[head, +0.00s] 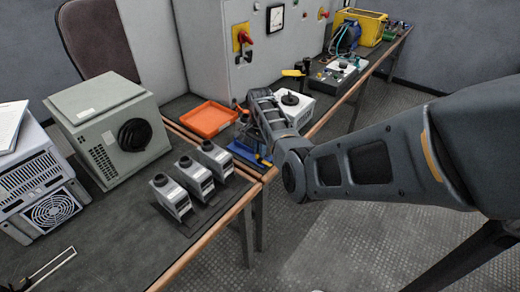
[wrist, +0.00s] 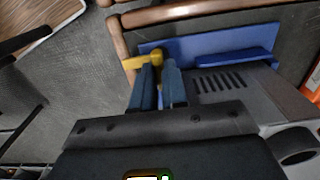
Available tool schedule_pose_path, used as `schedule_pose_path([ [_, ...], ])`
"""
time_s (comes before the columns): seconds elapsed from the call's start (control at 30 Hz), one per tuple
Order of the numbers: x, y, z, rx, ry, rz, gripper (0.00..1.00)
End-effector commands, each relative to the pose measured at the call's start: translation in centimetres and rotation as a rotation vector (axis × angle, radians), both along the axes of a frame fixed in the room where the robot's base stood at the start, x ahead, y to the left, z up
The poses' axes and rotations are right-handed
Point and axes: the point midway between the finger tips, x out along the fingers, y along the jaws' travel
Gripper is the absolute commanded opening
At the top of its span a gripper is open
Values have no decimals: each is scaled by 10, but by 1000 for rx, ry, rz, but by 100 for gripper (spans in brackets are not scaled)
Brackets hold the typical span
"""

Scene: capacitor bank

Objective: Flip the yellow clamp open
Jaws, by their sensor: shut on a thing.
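The yellow clamp (wrist: 137,62) shows in the wrist view at the edge of a blue plate (wrist: 228,45). My gripper (wrist: 161,66) has its two blue-grey fingers close together at the clamp, shut on its yellow part. The fingers hide some of the clamp. In the head view the blue plate (head: 243,151) lies near the bench's front edge, partly behind my arm. A small yellow piece shows beside it there, but the fingers' grip is hard to make out.
An orange tray (head: 208,119) lies left of the plate. Three grey capacitor-like units (head: 196,176) stand on the bench nearer the camera. A white box (head: 292,106) stands just behind my wrist. Open floor (head: 340,240) lies to the right of the bench.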

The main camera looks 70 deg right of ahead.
Motion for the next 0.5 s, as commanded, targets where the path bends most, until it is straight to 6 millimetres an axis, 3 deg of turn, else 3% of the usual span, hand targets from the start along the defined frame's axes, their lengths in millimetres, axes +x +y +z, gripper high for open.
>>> schedule_pose_path([
  [0.47, 0, -1, 1, -2, -1, -16, 0],
  [0.5, 0, -1, 1, -2, -1, -16, 16],
])
